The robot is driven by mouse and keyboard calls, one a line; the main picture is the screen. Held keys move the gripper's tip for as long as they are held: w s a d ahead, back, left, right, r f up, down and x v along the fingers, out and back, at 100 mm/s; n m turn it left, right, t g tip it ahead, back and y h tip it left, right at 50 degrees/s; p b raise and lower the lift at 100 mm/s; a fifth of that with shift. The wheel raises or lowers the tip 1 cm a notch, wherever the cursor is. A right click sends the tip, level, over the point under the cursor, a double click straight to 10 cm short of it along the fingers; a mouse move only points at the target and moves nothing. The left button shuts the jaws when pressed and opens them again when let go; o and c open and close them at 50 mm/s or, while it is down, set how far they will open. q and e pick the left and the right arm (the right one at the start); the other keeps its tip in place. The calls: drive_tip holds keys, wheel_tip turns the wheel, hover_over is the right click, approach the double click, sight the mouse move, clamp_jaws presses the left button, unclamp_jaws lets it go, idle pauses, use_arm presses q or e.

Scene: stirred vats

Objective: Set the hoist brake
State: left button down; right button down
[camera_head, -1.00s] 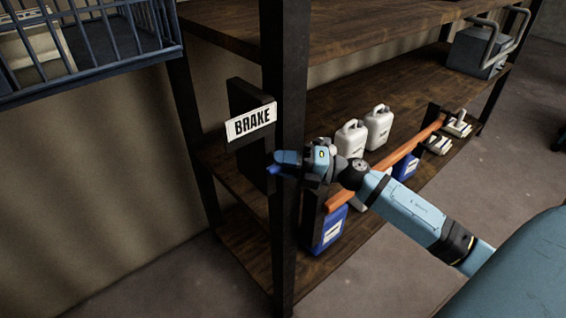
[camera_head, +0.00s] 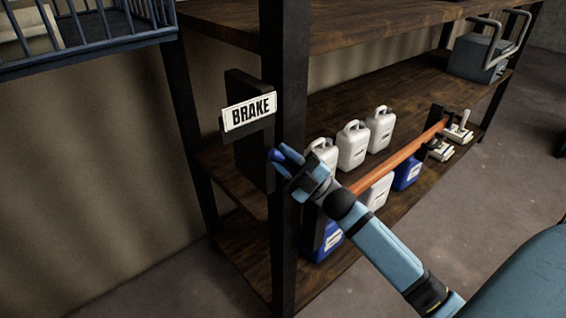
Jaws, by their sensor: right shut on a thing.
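A white sign reading BRAKE (camera_head: 249,112) is fixed to a dark upright box (camera_head: 250,160) beside the shelf's front post. My right gripper (camera_head: 281,154) is just below and right of the sign, in front of the post. Its jaws are shut on a small dark blue piece (camera_head: 274,155), which looks like the brake's handle. The fingers and the post hide most of that piece and how it joins the box. My left gripper is out of view.
A dark wooden shelf rack (camera_head: 340,35) stands behind my right arm. An orange rail (camera_head: 398,160) runs along its front. White jugs (camera_head: 353,147) and blue jugs (camera_head: 406,174) stand on it. A blue barred basket (camera_head: 90,42) hangs upper left.

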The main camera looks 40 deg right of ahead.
drive_tip(key=m+t+h, duration=0.2)
drive_tip(key=m+h, duration=0.1)
drive_tip(key=m, duration=0.1)
drive_tip(key=m+t+h, duration=0.3)
drive_tip(key=m+h, duration=0.1)
drive_tip(key=m, duration=0.1)
drive_tip(key=shift+m+b, duration=0.3)
drive_tip(key=shift+b, duration=0.05)
drive_tip(key=shift+m+t+h+p, duration=0.2)
drive_tip(key=shift+m+t+h, duration=0.15)
drive_tip(key=shift+m+h, duration=2.35)
drive_tip(key=shift+m+t+h+p, duration=0.15)
drive_tip(key=shift+m+t+h, duration=0.2)
drive_tip(key=shift+m+h, duration=2.75)
drive_tip(key=c, duration=1)
unclamp_jaws()
drive_tip(key=shift+o, duration=0.2)
drive_tip(key=shift+f, duration=0.1)
